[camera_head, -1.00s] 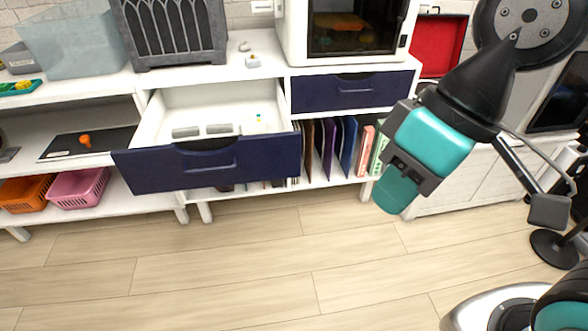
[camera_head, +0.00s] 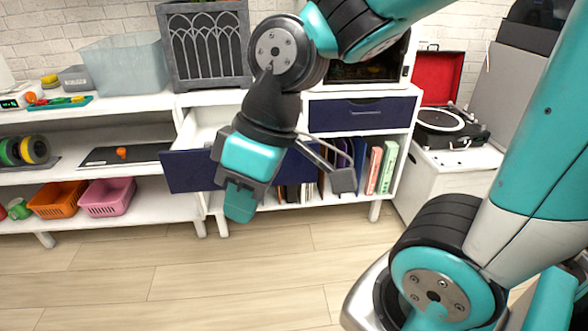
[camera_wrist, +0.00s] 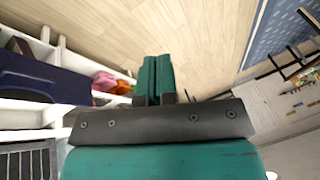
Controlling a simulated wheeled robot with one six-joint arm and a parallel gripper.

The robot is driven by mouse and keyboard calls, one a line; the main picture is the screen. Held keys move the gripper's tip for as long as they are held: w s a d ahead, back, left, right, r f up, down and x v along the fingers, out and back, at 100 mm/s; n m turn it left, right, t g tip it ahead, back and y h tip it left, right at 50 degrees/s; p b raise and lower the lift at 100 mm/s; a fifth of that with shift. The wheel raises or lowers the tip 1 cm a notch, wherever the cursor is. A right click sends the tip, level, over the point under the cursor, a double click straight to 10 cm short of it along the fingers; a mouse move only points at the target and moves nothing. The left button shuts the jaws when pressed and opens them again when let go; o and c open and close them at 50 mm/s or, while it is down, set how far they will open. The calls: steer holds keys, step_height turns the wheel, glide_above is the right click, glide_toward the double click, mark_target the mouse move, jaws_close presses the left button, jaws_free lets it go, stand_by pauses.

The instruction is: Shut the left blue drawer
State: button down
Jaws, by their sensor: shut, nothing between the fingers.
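The left blue drawer (camera_head: 190,171) is pulled open from the white cabinet, its dark blue front standing well forward. Part of its white inside shows above the front; my arm hides its right part. In the wrist view a dark blue drawer front (camera_wrist: 45,78) shows at the left edge. My gripper (camera_head: 239,205) hangs in front of the drawer's right part in the head view, its teal fingers pointing down. The fingers (camera_wrist: 155,78) are shut and empty, apart from the drawer front in the wrist view. The exact gap is unclear.
The right blue drawer (camera_head: 362,114) is shut. Orange (camera_head: 57,197) and pink (camera_head: 106,196) baskets sit on the low shelf at left. A record player (camera_head: 448,125) stands on a white cabinet at right. The wooden floor (camera_head: 190,270) in front is clear.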

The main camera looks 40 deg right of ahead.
steer(key=w+d+f+t+b, duration=0.15)
steer(key=w+d+f, duration=0.25)
steer(key=w+d, duration=0.4)
steer(key=n+t+h+b, duration=0.3)
steer(key=t+h+b, duration=0.1)
steer(key=t, duration=0.1)
glide_toward(310, 168)
step_height(310, 168, down, 5)
steer(key=a, duration=0.3)
steer(key=w+d, duration=0.2)
steer(key=w, duration=0.1)
steer(key=shift+w+d+r, duration=0.1)
steer(key=shift+d+r, duration=0.05)
steer(key=shift+d, duration=0.2)
